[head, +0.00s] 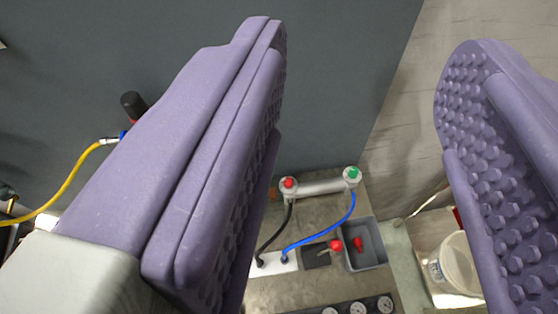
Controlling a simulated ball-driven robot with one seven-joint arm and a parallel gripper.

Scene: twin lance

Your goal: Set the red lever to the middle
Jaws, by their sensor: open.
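My gripper (366,50) is open, with its two purple studded fingers wide apart and nothing between them. What looks like the red lever is a red ball knob (336,245) on a short thin stem. The stem comes from a dark plate (316,256) on the bench, low in the view between the fingers. The knob sits to the right of the plate, beside a grey tray. My fingers appear well apart from the lever. The lever's exact angle is hard to tell at this size.
A white pipe (320,187) with a red cap (289,183) and a green cap (352,174) lies behind the lever. Black (274,236) and blue (325,232) hoses run beside it. A grey tray (378,262) holds a red piece. Gauges (357,308) line the front.

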